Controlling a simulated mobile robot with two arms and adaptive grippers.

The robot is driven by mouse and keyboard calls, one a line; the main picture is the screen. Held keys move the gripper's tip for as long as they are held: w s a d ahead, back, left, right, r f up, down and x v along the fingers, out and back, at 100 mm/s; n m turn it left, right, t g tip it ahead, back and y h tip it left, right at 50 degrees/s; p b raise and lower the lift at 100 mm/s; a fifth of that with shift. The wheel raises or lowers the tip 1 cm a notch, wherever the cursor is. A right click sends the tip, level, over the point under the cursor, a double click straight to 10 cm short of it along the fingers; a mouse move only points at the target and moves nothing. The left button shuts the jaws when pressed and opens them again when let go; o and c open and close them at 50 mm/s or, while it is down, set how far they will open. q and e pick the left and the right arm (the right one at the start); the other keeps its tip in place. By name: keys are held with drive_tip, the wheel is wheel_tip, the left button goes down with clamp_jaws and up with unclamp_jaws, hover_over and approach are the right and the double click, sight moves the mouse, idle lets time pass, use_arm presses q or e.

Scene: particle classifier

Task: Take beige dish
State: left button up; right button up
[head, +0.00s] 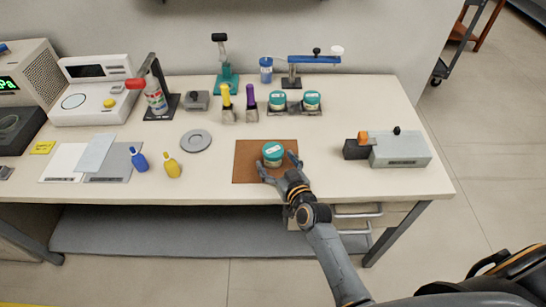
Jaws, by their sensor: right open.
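A round jar (273,152) with a teal lid and pale sides stands on the brown mat (245,173) near the table's front edge. My right gripper (279,163) is open at the jar's near side, with one finger to its left and one to its right. I cannot tell whether the fingers touch it. No plainly beige dish shows apart from this jar's pale body. A flat grey ring-shaped dish (196,140) lies left of the mat. My left gripper is not in view.
Two similar teal-lidded jars (277,100) (312,100) stand in a rack behind the mat. A grey box device (400,150) stands to the right. The table between mat and device is clear.

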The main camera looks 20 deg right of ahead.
drive_tip(key=shift+w+f, duration=0.15)
drive_tip(key=shift+w, duration=0.35)
drive_tip(key=c, duration=1.7)
drive_tip(key=shift+r, duration=0.2)
drive_tip(key=shift+r, duration=0.75)
drive_tip(key=shift+s+a+r, duration=0.1)
drive_tip(key=shift+s+r, duration=1.75)
drive_tip(key=shift+s, duration=0.5)
drive_tip(key=shift+s+a+r, duration=0.1)
drive_tip(key=shift+s+r, duration=1.8)
drive_tip(key=shift+s, duration=0.4)
drive_tip(key=shift+s+a+r, duration=0.1)
drive_tip(key=shift+s+r, duration=1.75)
drive_tip(key=shift+s, duration=0.5)
